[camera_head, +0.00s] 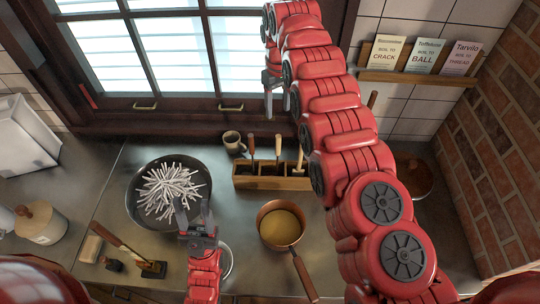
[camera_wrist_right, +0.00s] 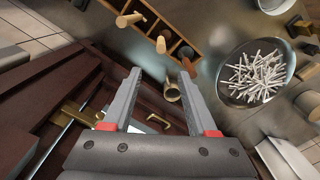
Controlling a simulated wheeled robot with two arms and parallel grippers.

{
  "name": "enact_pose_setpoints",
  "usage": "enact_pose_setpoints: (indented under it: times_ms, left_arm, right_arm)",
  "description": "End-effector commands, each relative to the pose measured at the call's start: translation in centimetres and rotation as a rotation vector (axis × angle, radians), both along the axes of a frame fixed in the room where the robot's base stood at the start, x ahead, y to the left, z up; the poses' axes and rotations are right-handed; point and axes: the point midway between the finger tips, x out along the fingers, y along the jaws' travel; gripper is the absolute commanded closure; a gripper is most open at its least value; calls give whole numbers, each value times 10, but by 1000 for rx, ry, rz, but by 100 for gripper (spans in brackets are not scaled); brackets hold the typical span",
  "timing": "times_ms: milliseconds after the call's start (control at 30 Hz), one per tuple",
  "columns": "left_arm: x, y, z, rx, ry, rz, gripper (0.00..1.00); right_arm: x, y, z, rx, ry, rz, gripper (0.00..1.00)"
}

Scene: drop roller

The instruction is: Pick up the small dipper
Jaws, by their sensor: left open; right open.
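I cannot tell for sure which object is the small dipper. Three wooden-handled tools stand in a wooden rack (camera_head: 272,184) at the back of the counter: a left handle (camera_head: 251,146), a middle one (camera_head: 278,146) and a pale right one (camera_head: 299,160). Their lower ends are hidden in the rack. My right gripper (camera_head: 274,112) is open and empty, fingers down, in front of the window and above the rack. In the right wrist view its fingers (camera_wrist_right: 161,76) are spread, with the rack beyond them. My left gripper (camera_head: 194,212) is open near the front edge of the dark pan.
A dark pan (camera_head: 132,196) of white sticks stands left of the rack. A copper saucepan (camera_head: 282,225) with amber liquid stands in front of it. A mug (camera_head: 233,142) stands by the window. A copper vessel (camera_head: 414,178) is partly behind my right arm. Cards sit on a shelf (camera_head: 420,77).

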Motion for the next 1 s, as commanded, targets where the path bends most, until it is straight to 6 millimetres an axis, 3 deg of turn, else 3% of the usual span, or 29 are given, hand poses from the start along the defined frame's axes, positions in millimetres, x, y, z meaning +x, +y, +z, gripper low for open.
enact_pose_setpoints:
  times_ms: [300,633,867,1000]
  left_arm:
    - [0,0,-58,0,1,0,50]
    - [0,0,-45,0,0,0,50]
    - [0,0,-47,0,0,0,50]
    - [0,0,-61,0,1,0,50]
  right_arm:
    - [-2,0,-70,-2,5,0,42]
    - [-1,-1,-112,-1,2,-1,42]
    - [-2,-1,-139,-3,6,0,42]
    - [-2,-1,-166,-1,4,0,42]
